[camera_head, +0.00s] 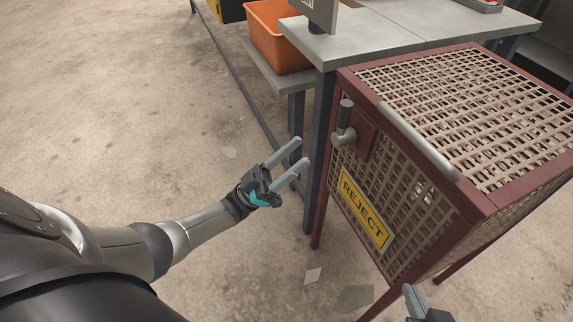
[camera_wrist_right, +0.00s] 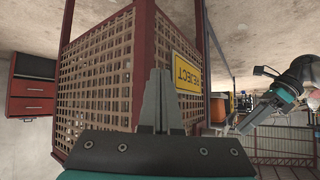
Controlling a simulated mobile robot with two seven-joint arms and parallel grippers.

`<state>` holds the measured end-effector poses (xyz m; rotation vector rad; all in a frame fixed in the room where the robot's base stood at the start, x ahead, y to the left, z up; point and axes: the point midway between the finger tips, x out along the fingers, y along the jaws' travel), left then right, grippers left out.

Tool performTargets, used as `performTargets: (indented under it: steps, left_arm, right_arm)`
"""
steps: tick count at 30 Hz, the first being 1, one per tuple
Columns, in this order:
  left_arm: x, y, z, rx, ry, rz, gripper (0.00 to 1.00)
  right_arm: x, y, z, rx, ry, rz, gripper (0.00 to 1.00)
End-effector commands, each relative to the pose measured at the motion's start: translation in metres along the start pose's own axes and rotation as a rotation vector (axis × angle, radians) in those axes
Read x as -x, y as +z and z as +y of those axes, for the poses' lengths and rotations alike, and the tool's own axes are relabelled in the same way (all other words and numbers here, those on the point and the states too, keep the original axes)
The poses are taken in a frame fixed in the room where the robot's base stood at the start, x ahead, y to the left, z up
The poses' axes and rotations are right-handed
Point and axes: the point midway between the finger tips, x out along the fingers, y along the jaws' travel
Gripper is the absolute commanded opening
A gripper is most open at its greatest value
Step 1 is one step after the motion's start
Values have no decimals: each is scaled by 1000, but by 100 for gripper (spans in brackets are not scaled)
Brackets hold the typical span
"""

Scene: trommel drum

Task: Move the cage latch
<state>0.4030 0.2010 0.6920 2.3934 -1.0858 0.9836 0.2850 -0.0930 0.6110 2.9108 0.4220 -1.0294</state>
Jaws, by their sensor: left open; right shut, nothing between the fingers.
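The cage (camera_head: 400,205) is a dark red frame with woven tan mesh and a yellow REJECT sign (camera_head: 364,212). Its latch (camera_head: 345,122), a grey lever with a dark upright grip, sits on a red plate at the upper left of the sign's face. My left gripper (camera_head: 301,151) is open and empty, left of the cage and below the latch, apart from both. My right gripper (camera_head: 411,291) shows only partly at the bottom edge, in front of the cage. In the right wrist view its fingers (camera_wrist_right: 161,74) are shut and empty before the cage (camera_wrist_right: 97,78); the latch is not visible there.
A grey table (camera_head: 355,38) adjoins the cage's far left side, with an orange bin (camera_head: 272,38) on a lower shelf. A grey bar (camera_head: 418,140) runs along the cage's top edge.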

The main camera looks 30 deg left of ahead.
Motion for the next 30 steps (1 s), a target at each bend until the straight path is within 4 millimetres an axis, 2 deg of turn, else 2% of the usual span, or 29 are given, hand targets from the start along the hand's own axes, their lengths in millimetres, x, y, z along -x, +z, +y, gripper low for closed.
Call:
performTargets:
  steps: [3,9,30]
  left_arm:
    - [10,1,0,-1,-1,-1,60]
    - [18,0,0,-1,-1,-1,60]
    - [20,0,0,0,-1,-1,60]
  right_arm:
    - [-4,-2,-6,-4,-16,54,0]
    - [-5,-7,-11,-9,-31,110,0]
    - [-5,-8,-12,-10,-34,122,0]
